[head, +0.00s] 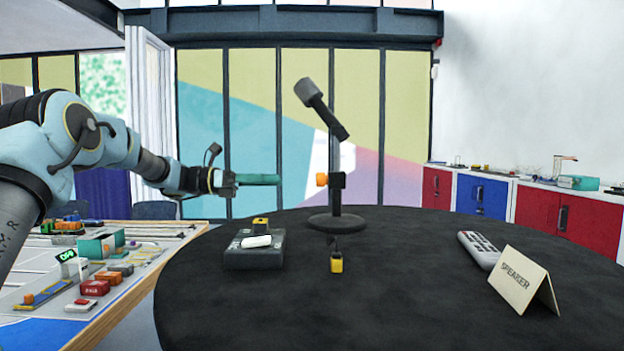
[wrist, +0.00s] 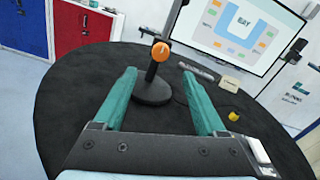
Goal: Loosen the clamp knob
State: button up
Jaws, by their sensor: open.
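The orange clamp knob (head: 322,180) sits on the dark clamp block (head: 338,181) on the post of a microphone stand (head: 336,223). The stand's round base is on the black table. The knob also shows in the wrist view (wrist: 160,51), facing me beyond my fingertips, with a small dark mark on it. My gripper (head: 280,180) points right toward the knob at about its height, with a gap between them in the head view. In the wrist view its two green fingers (wrist: 158,72) are apart, with nothing held between them. The grey microphone (head: 308,92) tilts at the top of the stand.
A dark box (head: 254,249) with a white and a yellow item stands on the black table (head: 420,300). A small yellow object (head: 336,262), a remote (head: 479,249) and a SPEAKER card (head: 525,279) also lie there. A cluttered side table (head: 150,250) is at left.

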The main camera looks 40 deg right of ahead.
aim_at(322, 180)
jog(key=shift+p+x, duration=2.2)
jog(key=shift+x, duration=3)
jog(key=shift+a, duration=0.1)
grip_shut()
